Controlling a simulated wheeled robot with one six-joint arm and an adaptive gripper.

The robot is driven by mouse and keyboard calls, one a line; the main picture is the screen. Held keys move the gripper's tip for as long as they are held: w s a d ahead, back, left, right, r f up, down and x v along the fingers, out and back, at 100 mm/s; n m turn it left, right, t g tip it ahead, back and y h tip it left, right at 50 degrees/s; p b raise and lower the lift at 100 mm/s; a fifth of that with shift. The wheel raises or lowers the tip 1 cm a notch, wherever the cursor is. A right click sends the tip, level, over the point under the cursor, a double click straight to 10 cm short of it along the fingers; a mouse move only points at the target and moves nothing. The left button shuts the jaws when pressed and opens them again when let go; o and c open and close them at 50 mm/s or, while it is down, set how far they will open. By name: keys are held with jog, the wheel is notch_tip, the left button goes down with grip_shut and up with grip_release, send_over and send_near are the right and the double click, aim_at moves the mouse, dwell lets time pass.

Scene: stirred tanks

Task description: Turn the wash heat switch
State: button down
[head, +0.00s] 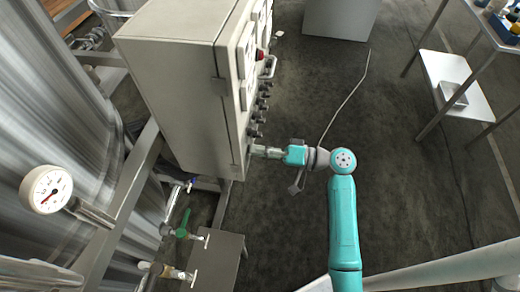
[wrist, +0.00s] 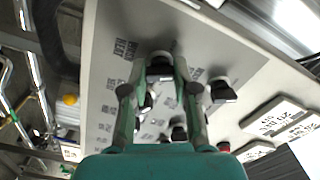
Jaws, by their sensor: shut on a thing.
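My gripper (head: 262,151) reaches the lower front end of the grey control cabinet (head: 185,85) in the head view. In the wrist view my gripper (wrist: 160,78) has its fingers on both sides of a black rotary switch (wrist: 160,66) and is shut on it. A printed label (wrist: 124,48) stands beside this switch, seen at a slant; it seems to be the wash heat label. The switch's pointer angle is partly hidden by the fingers.
Other black switches sit close by, one to the right (wrist: 222,90) and one below (wrist: 178,131). A red button (head: 261,54) is higher on the cabinet. A pressure gauge (head: 46,189) and a green-handled valve (head: 184,224) are at left. Open floor (head: 300,230) lies right of the cabinet.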

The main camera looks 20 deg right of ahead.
jog(key=shift+m, duration=0.5)
jog(key=c, duration=0.9)
grip_release()
jog(key=v, duration=1.2)
jog(key=shift+f, duration=0.1)
